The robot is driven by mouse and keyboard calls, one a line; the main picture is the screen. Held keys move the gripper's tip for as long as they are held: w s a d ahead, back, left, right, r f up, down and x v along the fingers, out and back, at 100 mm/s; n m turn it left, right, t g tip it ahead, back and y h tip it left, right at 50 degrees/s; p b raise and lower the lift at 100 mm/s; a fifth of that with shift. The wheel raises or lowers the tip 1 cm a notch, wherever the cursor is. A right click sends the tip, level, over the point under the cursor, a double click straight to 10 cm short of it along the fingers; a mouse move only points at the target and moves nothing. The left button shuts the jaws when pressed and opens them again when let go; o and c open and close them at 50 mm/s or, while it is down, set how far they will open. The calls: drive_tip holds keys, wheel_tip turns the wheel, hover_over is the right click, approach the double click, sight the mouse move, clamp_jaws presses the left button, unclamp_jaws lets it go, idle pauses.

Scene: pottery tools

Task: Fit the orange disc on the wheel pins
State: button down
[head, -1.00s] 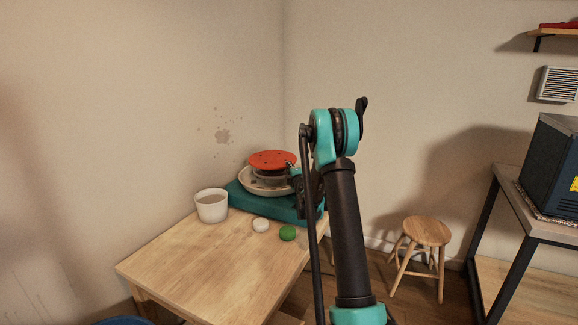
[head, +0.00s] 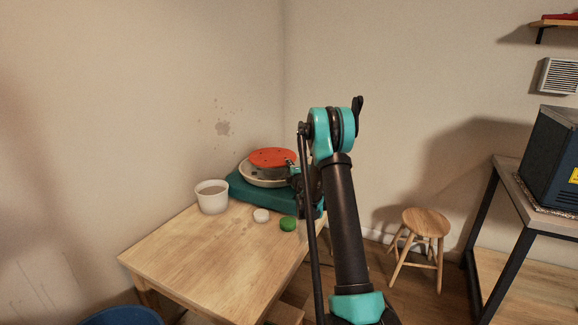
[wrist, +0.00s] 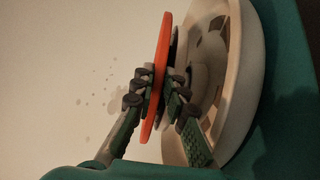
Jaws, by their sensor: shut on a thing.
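The orange disc (head: 273,157) is held over the teal pottery wheel (head: 240,190), above its pale round splash pan (head: 250,178). In the wrist view the orange disc (wrist: 157,80) shows edge-on between the fingers of my gripper (wrist: 157,88), which is shut on its rim. The dark wheel head (wrist: 175,48) shows in part just beyond the disc, inside the pale pan (wrist: 238,100). The disc hides most of the wheel head, and I cannot make out the pins. In the head view my arm hides most of my gripper.
A white cup (head: 212,197) stands left of the wheel on the wooden table (head: 200,255). A white lump (head: 261,215) and a green lump (head: 288,223) lie in front of the wheel. A wooden stool (head: 425,225) stands to the right. The table's front is clear.

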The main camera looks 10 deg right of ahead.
drive_tip(key=shift+d+f, duration=0.25)
drive_tip(key=c, duration=1.4)
unclamp_jaws()
drive_tip(key=shift+f, duration=0.15)
drive_tip(key=shift+c, duration=0.2)
drive_tip(key=s, duration=1.1)
drive_tip(key=shift+s+d, duration=0.4)
